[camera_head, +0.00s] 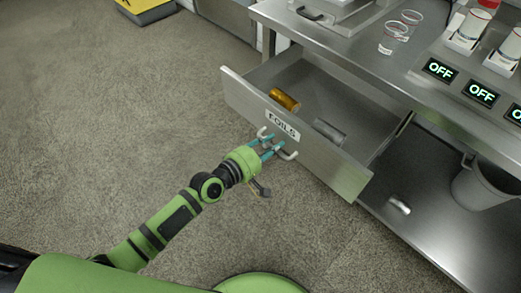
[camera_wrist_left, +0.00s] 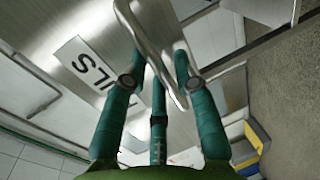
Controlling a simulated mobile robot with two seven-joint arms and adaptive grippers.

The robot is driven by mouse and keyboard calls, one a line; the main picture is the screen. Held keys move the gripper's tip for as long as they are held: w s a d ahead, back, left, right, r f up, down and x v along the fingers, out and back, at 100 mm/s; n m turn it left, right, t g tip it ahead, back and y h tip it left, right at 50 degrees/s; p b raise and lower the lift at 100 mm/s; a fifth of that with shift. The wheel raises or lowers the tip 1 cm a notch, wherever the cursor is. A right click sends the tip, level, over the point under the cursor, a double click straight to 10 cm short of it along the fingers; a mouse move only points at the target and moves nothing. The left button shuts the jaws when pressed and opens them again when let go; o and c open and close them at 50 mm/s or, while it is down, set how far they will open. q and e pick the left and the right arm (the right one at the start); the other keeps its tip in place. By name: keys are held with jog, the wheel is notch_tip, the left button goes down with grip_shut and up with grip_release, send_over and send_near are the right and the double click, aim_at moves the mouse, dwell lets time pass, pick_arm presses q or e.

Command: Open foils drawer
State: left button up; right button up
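The foils drawer (camera_head: 240,99) is pulled well out from under the steel counter, with a "FOILS" label (camera_head: 283,124) on its front. The label also shows in the wrist view (camera_wrist_left: 88,66). Inside lie a gold roll (camera_head: 284,99) and a silver roll (camera_head: 328,131). The pale U-shaped handle (camera_head: 288,156) is below the label. My left gripper (camera_head: 266,146) has its teal fingers around the handle bar, which passes between them in the wrist view (camera_wrist_left: 148,42). It looks shut on the handle; exact finger contact is partly hidden. My right gripper is not in view.
Clear cups (camera_head: 392,39) and devices with "OFF" displays (camera_head: 440,70) stand on the counter. A grey bin (camera_head: 485,187) stands on the lower shelf (camera_head: 425,215) to the right. The carpeted floor (camera_head: 130,100) left of the drawer is clear.

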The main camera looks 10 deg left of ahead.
pick_arm(q)
jog(key=v, duration=1.1)
jog(key=shift+s, duration=0.2)
jog(key=shift+a, duration=0.15)
jog(key=s+a+f+m+g+y+p, duration=0.25)
jog(key=a+f, duration=0.25)
jog(key=f, duration=0.6)
jog(key=s+a+f+m+g+y+p, duration=0.25)
jog(key=s+a+f+y, duration=0.2)
jog(key=f, duration=0.65)
jog(key=s+f+m+g+y+p, duration=0.1)
jog(key=s+f+m+g, duration=0.2)
jog(key=s, duration=1)
jog(key=s+f+m+g+y+p, duration=0.1)
jog(key=s+f+m+g+p, duration=0.1)
jog(key=s+f+m, duration=0.3)
jog(key=s+f, duration=0.2)
jog(key=s, duration=0.2)
jog(key=s+a+f+g, duration=0.1)
jog(key=s+f, duration=0.1)
jog(key=s, duration=0.3)
jog(key=shift+s+f+g, duration=0.15)
jog(key=shift+f+g, duration=0.15)
jog(key=shift+f, duration=0.1)
